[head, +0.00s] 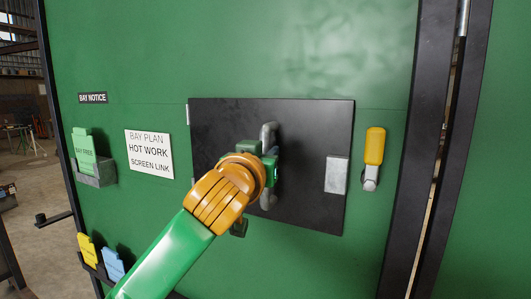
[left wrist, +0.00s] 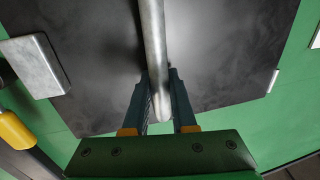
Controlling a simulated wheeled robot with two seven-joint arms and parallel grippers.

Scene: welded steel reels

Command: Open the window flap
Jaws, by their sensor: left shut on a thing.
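The window flap (head: 310,120) is a black plate on the green panel, in the middle of the head view. It appears flat against the panel. A grey bar handle (head: 268,134) stands upright on it. My left gripper (head: 270,168) is shut on this handle. In the left wrist view the fingers lie on either side of the bar handle (left wrist: 152,40), near its end. The flap (left wrist: 225,50) fills most of that view behind it. My arm hides part of the handle and the flap's lower left. My right gripper is out of view.
A grey block (head: 337,175) sits at the flap's right edge, and a yellow-gripped lever (head: 374,148) is right of it. Left are a sign (head: 149,154), a holder with a green tag (head: 84,150), and yellow (head: 87,249) and blue (head: 113,264) tags. A dark post (head: 437,140) stands right.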

